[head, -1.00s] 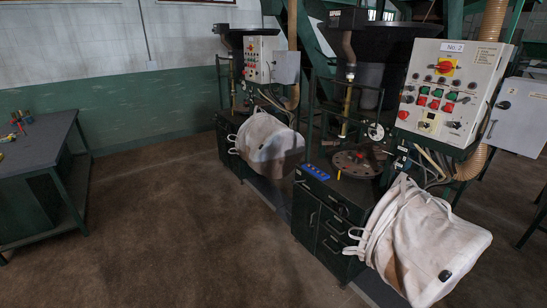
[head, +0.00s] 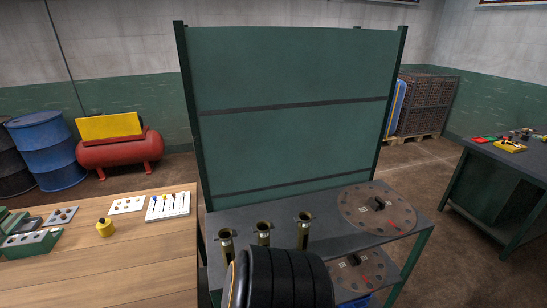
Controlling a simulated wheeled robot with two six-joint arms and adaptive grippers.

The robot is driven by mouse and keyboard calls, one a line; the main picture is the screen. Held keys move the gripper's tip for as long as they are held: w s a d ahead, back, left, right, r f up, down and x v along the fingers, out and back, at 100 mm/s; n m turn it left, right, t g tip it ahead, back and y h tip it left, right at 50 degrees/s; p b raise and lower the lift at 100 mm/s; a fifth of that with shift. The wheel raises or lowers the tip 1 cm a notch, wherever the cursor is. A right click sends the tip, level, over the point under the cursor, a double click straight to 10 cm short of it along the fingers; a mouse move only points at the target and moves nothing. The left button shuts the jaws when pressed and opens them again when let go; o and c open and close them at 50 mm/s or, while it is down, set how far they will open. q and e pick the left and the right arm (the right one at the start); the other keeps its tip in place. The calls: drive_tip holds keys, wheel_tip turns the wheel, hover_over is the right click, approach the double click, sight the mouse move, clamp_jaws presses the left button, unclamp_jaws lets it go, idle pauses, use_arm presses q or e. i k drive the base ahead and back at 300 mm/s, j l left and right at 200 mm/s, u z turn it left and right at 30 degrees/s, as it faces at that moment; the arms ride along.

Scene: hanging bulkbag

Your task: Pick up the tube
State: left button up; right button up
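Three brass-coloured tubes with flared tops stand upright in a row on the dark grey bench (head: 340,245): a left tube (head: 227,246), a middle tube (head: 263,236) and a right tube (head: 304,230). I cannot tell which of them the task means. The lower part of the left tube is partly hidden by a large black ribbed cylinder (head: 285,278) at the bottom edge. Neither of my grippers is in view.
A round grey plate (head: 377,208) lies on the bench's right side, with a similar plate (head: 362,275) lower down. A green panel (head: 290,105) rises behind. A wooden table (head: 110,260) with small parts adjoins left. A dark table (head: 510,165) stands right, with floor between.

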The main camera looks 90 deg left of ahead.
sight(304, 218)
drive_tip(key=i+j+u, duration=0.1)
drive_tip(key=u, duration=2.35)
